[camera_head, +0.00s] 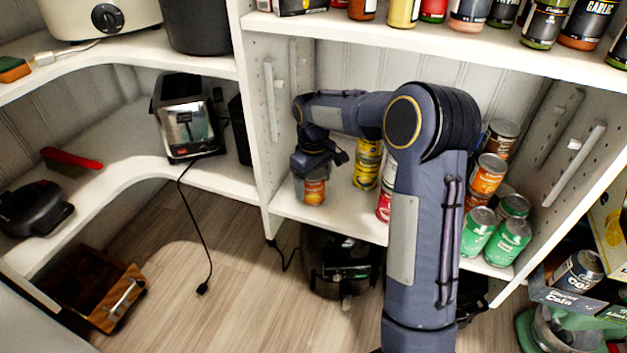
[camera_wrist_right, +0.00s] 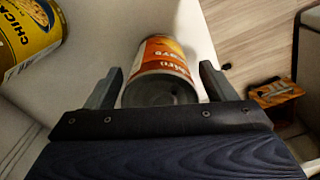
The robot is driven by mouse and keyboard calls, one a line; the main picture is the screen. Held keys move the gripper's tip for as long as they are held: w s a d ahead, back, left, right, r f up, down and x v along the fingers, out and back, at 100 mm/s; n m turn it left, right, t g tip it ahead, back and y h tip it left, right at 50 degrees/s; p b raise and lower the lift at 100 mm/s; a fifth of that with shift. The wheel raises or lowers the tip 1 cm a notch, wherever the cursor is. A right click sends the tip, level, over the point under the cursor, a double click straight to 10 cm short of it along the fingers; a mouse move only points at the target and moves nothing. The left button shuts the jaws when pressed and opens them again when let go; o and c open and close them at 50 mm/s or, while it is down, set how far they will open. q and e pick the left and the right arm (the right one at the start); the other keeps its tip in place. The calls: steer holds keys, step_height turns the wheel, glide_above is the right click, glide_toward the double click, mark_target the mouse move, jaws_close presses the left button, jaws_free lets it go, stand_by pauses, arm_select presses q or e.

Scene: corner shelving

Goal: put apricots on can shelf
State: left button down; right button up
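An orange-and-white labelled can, probably the apricots (camera_head: 314,190), stands upright near the front left of the can shelf (camera_head: 340,222). It also shows in the right wrist view (camera_wrist_right: 160,60), where its label is only partly readable. My right gripper (camera_head: 313,173) reaches down at this can. In the right wrist view its two fingers (camera_wrist_right: 160,75) stand on either side of the can, with narrow gaps seeming to show between them and it. My right forearm hides the middle of the shelf. My left gripper is not in view.
Yellow cans (camera_head: 367,165) stand just right of the gripper, and a red-labelled can (camera_head: 384,203) is partly behind my arm. Orange cans (camera_head: 487,175) and green cans (camera_head: 478,230) stand at the right. A white upright panel (camera_head: 255,120) bounds the shelf on the left.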

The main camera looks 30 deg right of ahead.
steer(key=shift+r, duration=0.1)
step_height(320, 180, up, 8)
steer(key=p, duration=0.4)
steer(key=shift+f, duration=0.2)
